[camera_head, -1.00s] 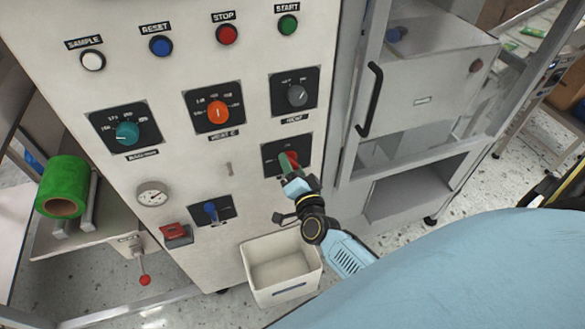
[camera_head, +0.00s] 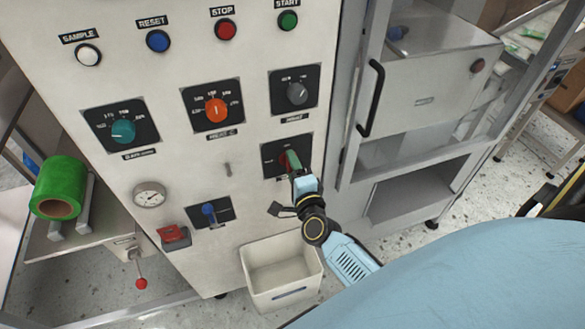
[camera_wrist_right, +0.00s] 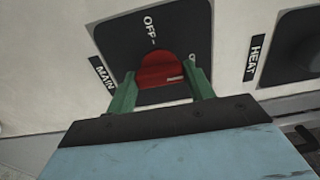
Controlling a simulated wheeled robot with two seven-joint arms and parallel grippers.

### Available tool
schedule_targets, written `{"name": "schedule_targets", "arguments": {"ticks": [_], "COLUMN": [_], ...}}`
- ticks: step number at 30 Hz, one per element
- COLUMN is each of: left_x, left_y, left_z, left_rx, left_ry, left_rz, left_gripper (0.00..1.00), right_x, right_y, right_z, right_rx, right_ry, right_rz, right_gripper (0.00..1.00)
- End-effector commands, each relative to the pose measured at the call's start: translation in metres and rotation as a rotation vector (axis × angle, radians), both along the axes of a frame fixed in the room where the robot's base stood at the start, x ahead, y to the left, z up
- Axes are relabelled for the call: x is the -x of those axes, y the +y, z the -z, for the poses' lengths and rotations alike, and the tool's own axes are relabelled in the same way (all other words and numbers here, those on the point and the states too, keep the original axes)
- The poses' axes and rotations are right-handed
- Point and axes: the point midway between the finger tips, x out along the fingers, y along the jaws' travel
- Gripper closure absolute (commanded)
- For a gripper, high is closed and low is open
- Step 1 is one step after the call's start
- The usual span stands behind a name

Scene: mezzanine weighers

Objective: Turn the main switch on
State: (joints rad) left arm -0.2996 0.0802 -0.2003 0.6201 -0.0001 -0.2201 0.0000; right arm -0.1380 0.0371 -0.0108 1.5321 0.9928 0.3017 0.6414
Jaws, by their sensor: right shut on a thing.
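The main switch is a red rotary knob (camera_head: 283,161) on a dark square plate (camera_head: 270,151), low on the right of the cream control panel. In the right wrist view the red knob (camera_wrist_right: 160,70) sits between the two green fingers of my right gripper (camera_wrist_right: 161,88), which is shut on it. A pale mark shows on the knob's right side, towards a label mostly hidden by the right finger. "OFF" is readable above the knob and "MAIN" (camera_wrist_right: 103,75) beside the plate. My left gripper is not in view.
Other dials sit nearby: teal (camera_head: 123,131), orange (camera_head: 216,110) and grey (camera_head: 297,93). A blue switch (camera_head: 209,210) is to the left. A white bin (camera_head: 252,282) stands below. A metal cabinet with a black handle (camera_head: 371,98) is close on the right.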

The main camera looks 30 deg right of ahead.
Motion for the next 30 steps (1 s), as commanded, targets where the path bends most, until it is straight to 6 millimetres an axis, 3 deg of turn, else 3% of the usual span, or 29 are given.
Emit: {"name": "schedule_targets", "arguments": {"ticks": [13, 14, 18, 30], "left_x": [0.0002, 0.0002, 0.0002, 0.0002], "left_y": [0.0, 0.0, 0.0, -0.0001], "left_z": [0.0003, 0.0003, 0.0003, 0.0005], "left_rx": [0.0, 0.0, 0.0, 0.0], "left_ry": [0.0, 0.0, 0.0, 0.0], "left_rz": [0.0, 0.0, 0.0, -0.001], "left_gripper": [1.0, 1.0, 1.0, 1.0], "right_x": [0.0004, 0.0004, 0.0003, 0.007], "right_y": [0.0003, 0.0003, 0.0003, 0.0019], "right_z": [0.0008, 0.0008, 0.0006, 0.001], "right_rx": [-0.014, -0.014, -0.012, -0.01], "right_ry": [-0.001, -0.001, -0.001, 0.0], "right_rz": [0.0, 0.0, 0.0, 0.0], "right_gripper": [0.7, 0.45, 0.26, 0.25]}}
